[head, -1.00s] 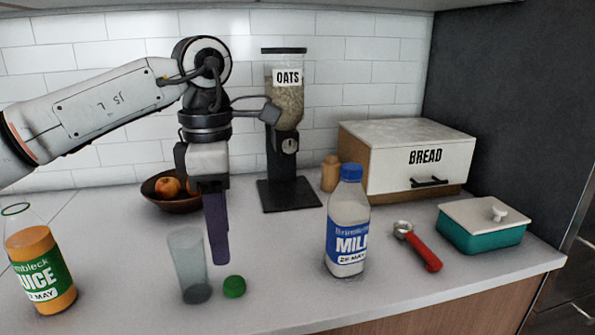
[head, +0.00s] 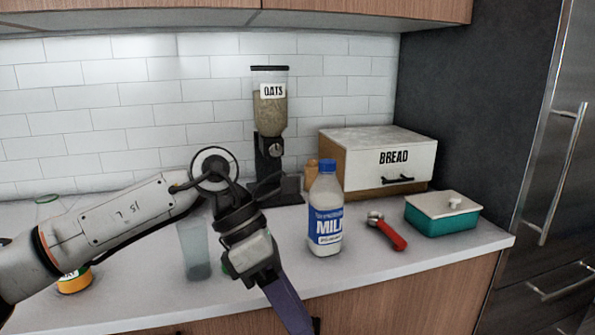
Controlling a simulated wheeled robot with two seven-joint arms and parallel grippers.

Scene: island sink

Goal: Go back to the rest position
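My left gripper (head: 290,307) comes in from the left and points down and to the right at the counter's front edge. Its purple fingers look like one narrow strip, so I cannot tell whether they are open or shut. No object shows at the visible part of the fingers. A clear glass (head: 195,252) stands behind my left wrist. A milk bottle (head: 325,215) with a blue cap stands upright to the right of the gripper, apart from it. My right gripper is not in view.
The juice bottle (head: 75,283) is partly hidden behind my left arm. The oats dispenser (head: 269,115) and bread box (head: 385,165) stand at the back. A red-handled scoop (head: 388,233) and a teal butter dish (head: 442,216) lie on the right. The counter (head: 355,268) is clear in front of the milk.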

